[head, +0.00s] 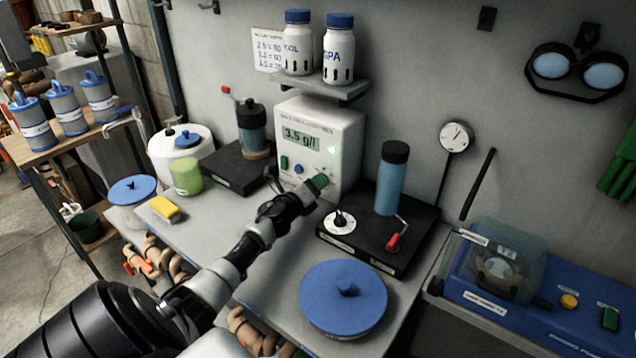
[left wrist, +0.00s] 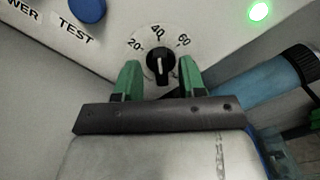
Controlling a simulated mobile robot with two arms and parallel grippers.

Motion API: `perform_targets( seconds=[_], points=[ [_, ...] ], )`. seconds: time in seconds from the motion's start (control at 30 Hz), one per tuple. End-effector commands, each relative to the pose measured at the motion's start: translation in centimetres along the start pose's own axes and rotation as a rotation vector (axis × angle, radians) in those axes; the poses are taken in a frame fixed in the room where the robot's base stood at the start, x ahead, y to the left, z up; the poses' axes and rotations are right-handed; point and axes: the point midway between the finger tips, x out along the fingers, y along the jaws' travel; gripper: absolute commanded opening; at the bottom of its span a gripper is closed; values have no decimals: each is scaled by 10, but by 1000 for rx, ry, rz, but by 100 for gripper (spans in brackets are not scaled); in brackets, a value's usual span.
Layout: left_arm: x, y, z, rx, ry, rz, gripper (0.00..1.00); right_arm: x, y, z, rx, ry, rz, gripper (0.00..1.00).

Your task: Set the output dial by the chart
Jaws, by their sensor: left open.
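The white control box (head: 345,125) stands against the wall, its display (head: 300,139) reading 3.5 g/l. Its output dial (left wrist: 160,69) is a black knob with marks 20, 40 and 60; its white line points up, near 40. My left gripper (head: 319,182) is at the box's lower right front and covers the dial in the head view. In the left wrist view the open green fingers (left wrist: 159,80) stand either side of the knob with gaps. The chart (head: 268,48) hangs on the wall, partly hidden by a bottle; its small lines are hard to read. My right gripper is not in view.
A green light (left wrist: 259,11) glows on the box, with a blue button (left wrist: 88,8) beside it. A black pump base (head: 360,243) with a blue cylinder (head: 391,185) stands close on the right. Two white bottles (head: 338,58) stand on the shelf (head: 345,91) above.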

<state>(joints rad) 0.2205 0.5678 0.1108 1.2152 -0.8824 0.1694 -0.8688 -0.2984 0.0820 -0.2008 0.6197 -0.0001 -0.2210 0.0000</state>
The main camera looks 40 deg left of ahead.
Motion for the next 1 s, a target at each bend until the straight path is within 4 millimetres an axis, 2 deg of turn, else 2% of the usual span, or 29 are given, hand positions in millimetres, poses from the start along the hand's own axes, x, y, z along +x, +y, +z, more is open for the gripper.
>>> perform_targets(
  seconds=[0.17,0.47,0.67,1.0],
  points=[
    [11,0,0,-1,0,0,40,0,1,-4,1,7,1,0],
    [12,0,-1,-1,1,0,40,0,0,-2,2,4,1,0],
    [12,0,-1,-1,1,0,11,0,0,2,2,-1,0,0],
    [12,0,0,-51,0,1,11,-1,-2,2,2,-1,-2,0]
  ],
)
